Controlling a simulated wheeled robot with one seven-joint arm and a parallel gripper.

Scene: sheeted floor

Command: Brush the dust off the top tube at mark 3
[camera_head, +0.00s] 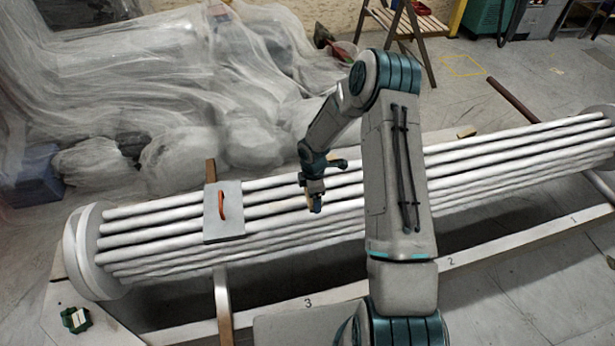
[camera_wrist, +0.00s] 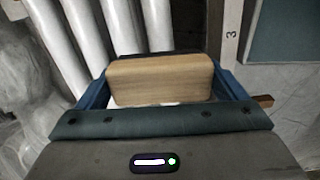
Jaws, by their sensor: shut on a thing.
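The bundle of long white tubes lies across the middle of the head view, with its top tube (camera_head: 270,182) along the far upper edge. The painted mark 3 (camera_head: 308,302) is on the pale front beam; a 3 (camera_wrist: 231,34) also shows in the wrist view. My gripper (camera_head: 316,204) is over the tubes, right of the handled plate. In the wrist view it is shut on a wooden block (camera_wrist: 160,80), which looks like a brush back. A dark strip shows along its far edge; bristles are hidden. Tubes (camera_wrist: 120,25) run beyond it. Contact with a tube cannot be told.
A grey plate (camera_head: 223,228) with an orange handle (camera_head: 221,205) sits on the tubes left of my gripper. Sheeted heaps (camera_head: 170,90) fill the back left. A small green object (camera_head: 76,319) lies front left. A wooden stand (camera_head: 405,25) is behind. Open floor lies back right.

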